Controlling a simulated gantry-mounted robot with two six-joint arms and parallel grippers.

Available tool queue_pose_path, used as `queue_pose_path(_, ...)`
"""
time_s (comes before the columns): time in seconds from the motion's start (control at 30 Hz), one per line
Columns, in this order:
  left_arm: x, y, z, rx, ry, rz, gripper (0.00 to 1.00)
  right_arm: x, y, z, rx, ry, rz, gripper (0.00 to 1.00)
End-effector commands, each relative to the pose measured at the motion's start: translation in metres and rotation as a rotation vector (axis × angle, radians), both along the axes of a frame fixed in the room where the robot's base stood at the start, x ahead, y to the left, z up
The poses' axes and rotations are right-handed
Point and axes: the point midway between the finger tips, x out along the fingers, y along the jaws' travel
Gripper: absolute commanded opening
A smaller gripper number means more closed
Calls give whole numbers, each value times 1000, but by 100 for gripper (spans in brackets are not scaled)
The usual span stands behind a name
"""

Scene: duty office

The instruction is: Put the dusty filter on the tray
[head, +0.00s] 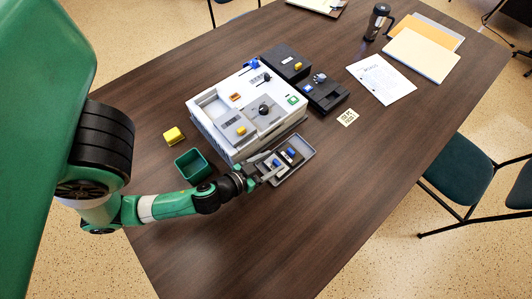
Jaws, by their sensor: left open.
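A shallow grey tray (304,148) lies on the table in front of the white machine. In it are two dark pieces with blue tops, a nearer one (277,163) close to my gripper and a farther one (291,153). I cannot tell which piece, if any, is the dusty filter. My left gripper (272,170) is open at the tray's left end, beside the nearer piece. Its fingers partly cover that end, and I cannot tell whether they touch the piece. My right gripper is not in view.
The white machine (222,143) with grey panels fills the table's middle. Two black units (286,62) (325,97) stand behind and beside it. A green bin (194,166) and a yellow block (173,135) sit left. A small card (348,117) lies right. The front right is clear.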

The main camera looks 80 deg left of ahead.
Motion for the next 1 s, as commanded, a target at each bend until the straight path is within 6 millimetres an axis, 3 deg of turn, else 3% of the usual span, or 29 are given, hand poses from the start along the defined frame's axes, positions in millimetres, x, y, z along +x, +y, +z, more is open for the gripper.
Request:
queue_pose_path(0.3, -18, -12, 9, 1, -2, -1, 67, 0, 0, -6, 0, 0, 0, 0)
queue_pose_path(0.73, -15, -12, 11, -1, -9, 1, 67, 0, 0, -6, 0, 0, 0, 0)
queue_pose_path(0.87, 22, -20, 32, -21, -81, -19, 67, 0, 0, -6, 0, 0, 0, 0)
queue_pose_path(0.97, 83, -35, 78, -47, -204, -67, 67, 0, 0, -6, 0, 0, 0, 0)
queue_pose_path(1.0, 109, -42, 105, -55, -265, -95, 67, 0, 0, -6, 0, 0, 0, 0)
